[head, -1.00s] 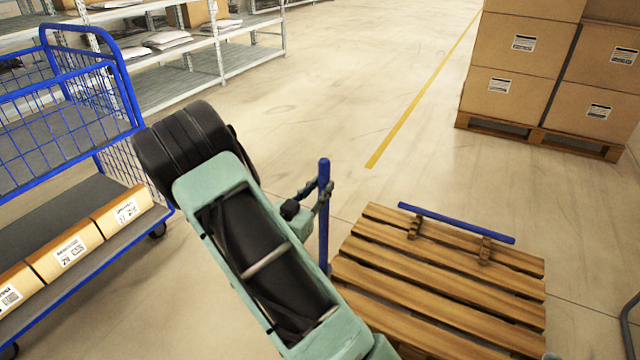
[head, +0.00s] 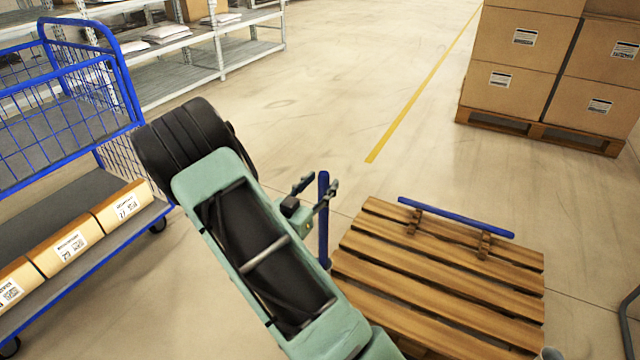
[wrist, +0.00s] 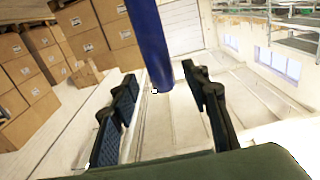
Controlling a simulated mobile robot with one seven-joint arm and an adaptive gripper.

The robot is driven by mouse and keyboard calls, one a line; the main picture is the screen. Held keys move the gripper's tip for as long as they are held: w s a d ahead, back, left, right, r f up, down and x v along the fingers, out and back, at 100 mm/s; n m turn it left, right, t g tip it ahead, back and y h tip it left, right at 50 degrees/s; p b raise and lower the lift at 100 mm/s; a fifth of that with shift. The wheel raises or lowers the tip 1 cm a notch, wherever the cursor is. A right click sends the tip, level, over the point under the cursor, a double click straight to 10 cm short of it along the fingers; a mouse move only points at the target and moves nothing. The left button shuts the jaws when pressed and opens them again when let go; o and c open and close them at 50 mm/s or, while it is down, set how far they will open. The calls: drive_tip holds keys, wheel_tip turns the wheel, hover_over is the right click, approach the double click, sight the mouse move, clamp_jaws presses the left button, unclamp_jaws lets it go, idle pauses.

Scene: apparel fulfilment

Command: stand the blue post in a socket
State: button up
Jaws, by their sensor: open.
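One blue post (head: 323,228) stands about upright at the left edge of the wooden pallet. Its lower end is at the pallet's left side, and I cannot tell whether it sits in a socket. My gripper (head: 319,187) is open around its upper part, with a finger on each side. In the wrist view the post (wrist: 150,40) comes down from the top, its end between the spread fingers of my gripper (wrist: 160,82). A second blue post (head: 455,217) lies across two wooden rests on the pallet.
The slatted pallet (head: 400,275) lies on the floor at the lower right. A blue wire cart (head: 65,130) with cartons stands at the left. Stacked boxes (head: 520,80) stand at the back right, and shelving (head: 185,70) at the back left. The floor between is clear.

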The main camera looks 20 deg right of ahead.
drive_tip(key=v, duration=1.1)
drive_tip(key=shift+s+a, duration=0.3)
drive_tip(key=shift+r, duration=0.15)
